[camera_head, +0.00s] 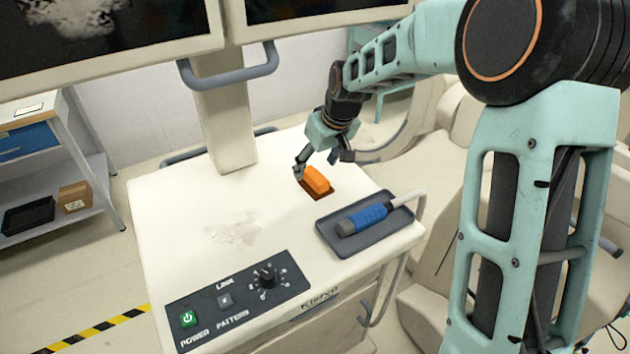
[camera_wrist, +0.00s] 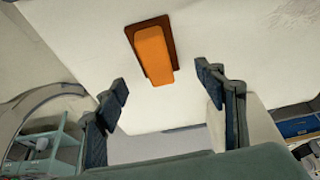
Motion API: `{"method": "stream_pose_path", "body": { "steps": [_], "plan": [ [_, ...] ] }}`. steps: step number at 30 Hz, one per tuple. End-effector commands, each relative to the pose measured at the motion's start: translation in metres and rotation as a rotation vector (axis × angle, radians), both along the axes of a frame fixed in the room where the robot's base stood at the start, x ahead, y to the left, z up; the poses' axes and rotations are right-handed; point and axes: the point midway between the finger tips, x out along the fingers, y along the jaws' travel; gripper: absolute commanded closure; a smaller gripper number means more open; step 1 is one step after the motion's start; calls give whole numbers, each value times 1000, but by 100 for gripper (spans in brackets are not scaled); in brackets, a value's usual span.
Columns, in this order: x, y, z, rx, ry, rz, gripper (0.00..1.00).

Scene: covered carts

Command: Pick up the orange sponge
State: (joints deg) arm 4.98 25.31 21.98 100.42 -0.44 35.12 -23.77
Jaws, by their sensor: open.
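The orange sponge (camera_head: 317,181) stands out from the white cart top, with a darker brown patch or base around its lower edge. In the wrist view the sponge (camera_wrist: 153,54) is at top centre, ahead of and between the fingertips. My gripper (camera_head: 318,162) is just behind the sponge in the head view, with one finger overlapping the sponge's left side there. In the wrist view my gripper (camera_wrist: 164,88) has its fingers wide apart with nothing between them. Whether a finger touches the sponge cannot be told.
A grey tray (camera_head: 345,247) holding a blue-handled tool (camera_head: 364,218) lies right of the sponge on the cart (camera_head: 190,245). A control panel (camera_head: 240,300) is at the front. A monitor column (camera_head: 228,125) rises at the back left.

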Motion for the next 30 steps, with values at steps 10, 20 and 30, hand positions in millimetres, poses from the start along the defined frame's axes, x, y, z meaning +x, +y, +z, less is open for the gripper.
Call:
{"method": "stream_pose_path", "body": {
  "steps": [10, 20, 30],
  "plan": [
    [7, 4, -45, 1, 3, -1, 36],
    [9, 5, -49, 1, 0, -2, 40],
    [9, 5, -49, 1, 0, -2, 77]
  ]
}}
